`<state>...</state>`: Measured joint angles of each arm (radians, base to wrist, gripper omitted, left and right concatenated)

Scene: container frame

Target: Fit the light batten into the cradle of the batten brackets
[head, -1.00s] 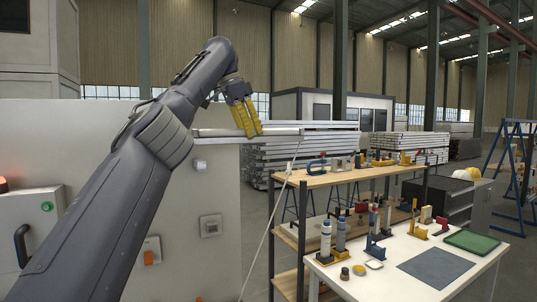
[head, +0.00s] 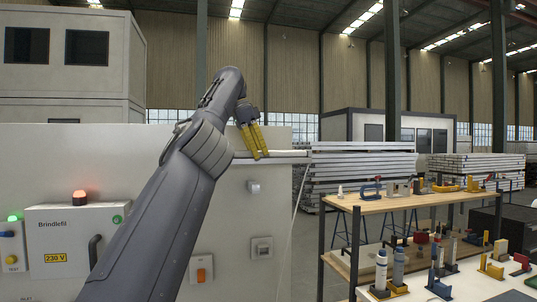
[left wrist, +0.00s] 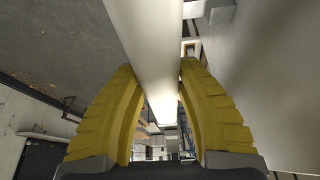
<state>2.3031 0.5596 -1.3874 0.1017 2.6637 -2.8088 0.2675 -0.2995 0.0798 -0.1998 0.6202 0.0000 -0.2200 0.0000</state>
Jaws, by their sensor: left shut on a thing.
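The light batten (head: 286,154) is a long white bar, roughly level, along the top of a pale wall panel. My left gripper (head: 259,154), with yellow fingers, is shut on it from above. In the left wrist view the batten (left wrist: 148,40) runs between the two yellow fingers, its far part glowing. A thin pale cord (head: 297,190) hangs from near its right end. A small light grey piece (left wrist: 212,12) by the wall, beside the batten, may be a batten bracket; I cannot tell whether they touch. My arm hides the batten's left part in the head view. My right gripper is out of view.
The pale wall panel (head: 150,145) carries a Brindlefil control box (head: 70,235) with a red lamp, plus switches. A wooden-topped shelf rack (head: 400,200) with tools stands to the right. Stacked white profiles (head: 360,170) lie behind.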

